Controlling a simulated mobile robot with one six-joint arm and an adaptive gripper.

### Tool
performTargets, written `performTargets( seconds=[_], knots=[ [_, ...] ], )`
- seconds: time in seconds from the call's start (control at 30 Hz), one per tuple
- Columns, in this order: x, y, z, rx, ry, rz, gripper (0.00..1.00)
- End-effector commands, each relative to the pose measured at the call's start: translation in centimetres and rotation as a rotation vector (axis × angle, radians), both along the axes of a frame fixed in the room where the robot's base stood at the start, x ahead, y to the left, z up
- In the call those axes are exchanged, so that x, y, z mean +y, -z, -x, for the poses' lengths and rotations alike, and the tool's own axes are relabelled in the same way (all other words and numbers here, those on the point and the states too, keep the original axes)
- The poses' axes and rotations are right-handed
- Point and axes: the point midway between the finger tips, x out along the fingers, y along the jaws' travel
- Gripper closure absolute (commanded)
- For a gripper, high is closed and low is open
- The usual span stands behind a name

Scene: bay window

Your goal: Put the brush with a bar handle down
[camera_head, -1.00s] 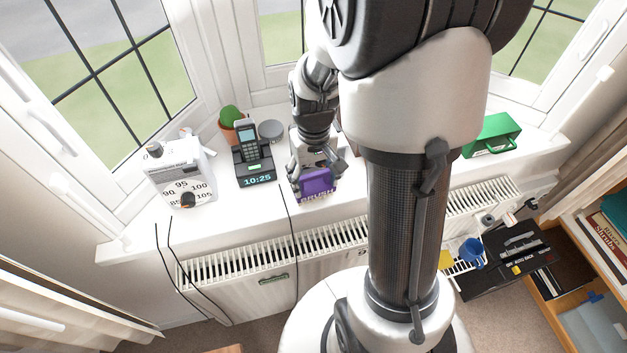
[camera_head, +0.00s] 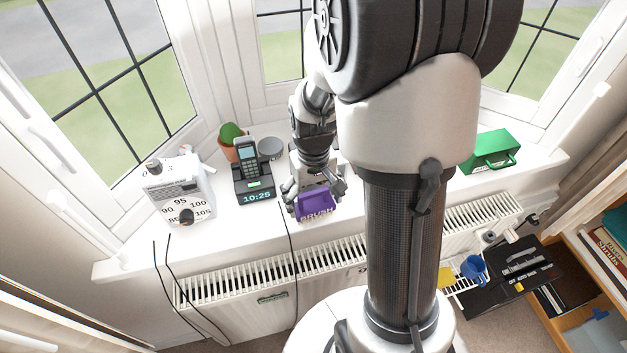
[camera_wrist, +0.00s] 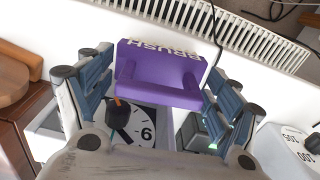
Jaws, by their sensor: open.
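The purple brush (camera_head: 316,203), lettered BRUSH, stands on the white window sill (camera_head: 235,225) near its front edge. My gripper (camera_head: 314,190) is open, with one finger on each side of the brush. In the wrist view my gripper (camera_wrist: 160,80) shows gaps between the blue-grey finger pads and the bar. My gripper hides part of the brush in the head view.
A clock-faced timer with an orange-tipped knob (camera_wrist: 128,125) is close to the bar in the wrist view. A phone on its dock (camera_head: 254,180), a dial scale (camera_head: 180,195) and a plant pot (camera_head: 228,146) are left. A green box (camera_head: 490,150) is right. A radiator (camera_head: 320,262) is below.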

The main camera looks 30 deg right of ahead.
Motion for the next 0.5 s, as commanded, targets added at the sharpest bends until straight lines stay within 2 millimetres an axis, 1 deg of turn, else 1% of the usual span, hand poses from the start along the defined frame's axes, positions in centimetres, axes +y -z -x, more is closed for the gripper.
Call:
performTargets(
  seconds=[0.03,0.17,0.5],
  knots=[
    [0.0,0.4,0.0,-0.001,0.000,0.000,0.17],
    [0.0,-2.6,-0.1,-0.005,0.000,0.001,0.17],
    [0.0,-11.1,-0.1,-0.005,0.000,0.001,0.17]
  ],
)
